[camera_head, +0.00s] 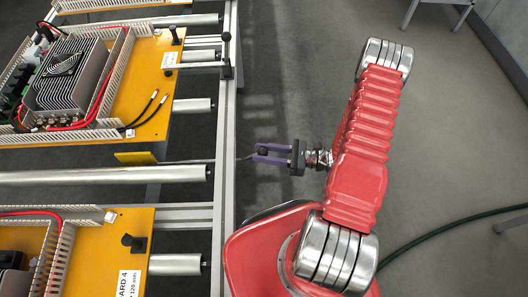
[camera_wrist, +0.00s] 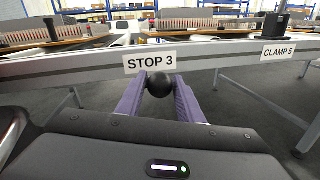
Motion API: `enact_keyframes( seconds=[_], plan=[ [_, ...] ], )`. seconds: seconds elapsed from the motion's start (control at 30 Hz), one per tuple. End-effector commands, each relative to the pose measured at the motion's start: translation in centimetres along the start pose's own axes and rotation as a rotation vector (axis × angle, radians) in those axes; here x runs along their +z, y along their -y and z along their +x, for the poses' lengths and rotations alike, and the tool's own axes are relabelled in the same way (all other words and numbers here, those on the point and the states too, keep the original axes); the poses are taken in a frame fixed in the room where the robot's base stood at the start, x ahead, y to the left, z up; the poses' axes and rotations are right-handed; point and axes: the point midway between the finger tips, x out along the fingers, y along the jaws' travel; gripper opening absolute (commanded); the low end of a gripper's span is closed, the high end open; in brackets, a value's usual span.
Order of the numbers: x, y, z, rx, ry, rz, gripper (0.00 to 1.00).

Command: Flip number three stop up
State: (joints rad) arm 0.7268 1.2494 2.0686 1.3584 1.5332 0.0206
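In the wrist view, a white label reading STOP 3 (camera_wrist: 150,62) is on the side of the grey rail (camera_wrist: 225,62). Just below the label is the round black knob of stop three (camera_wrist: 159,85). In the head view, a thin dark rod (camera_head: 244,158) runs from the rail's outer edge out to the knob (camera_head: 263,152). My gripper (camera_head: 260,152) has two purple fingers, one on each side of the knob. The knob fills the gap between the fingertips, which also show in the wrist view (camera_wrist: 160,82). The rod is hidden behind the knob in the wrist view.
A CLAMP 5 label (camera_wrist: 279,51) and a black block are right of stop three in the wrist view. Yellow boards (camera_head: 150,115) with wiring ducts lie beyond the rail, over metal rollers (camera_head: 100,174). The floor right of my arm is mostly open, with a dark hose (camera_head: 440,233).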

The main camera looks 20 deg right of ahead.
Motion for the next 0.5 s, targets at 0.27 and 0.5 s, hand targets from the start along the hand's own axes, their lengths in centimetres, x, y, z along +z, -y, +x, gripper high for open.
enact_keyframes(
  seconds=[0.27, 0.5],
  plan=[
    [0.00, 0.01, -0.01, 0.000, 0.000, 0.000, 0.14],
    [0.01, 0.02, -0.01, 0.000, 0.000, 0.000, 0.00]
  ],
)
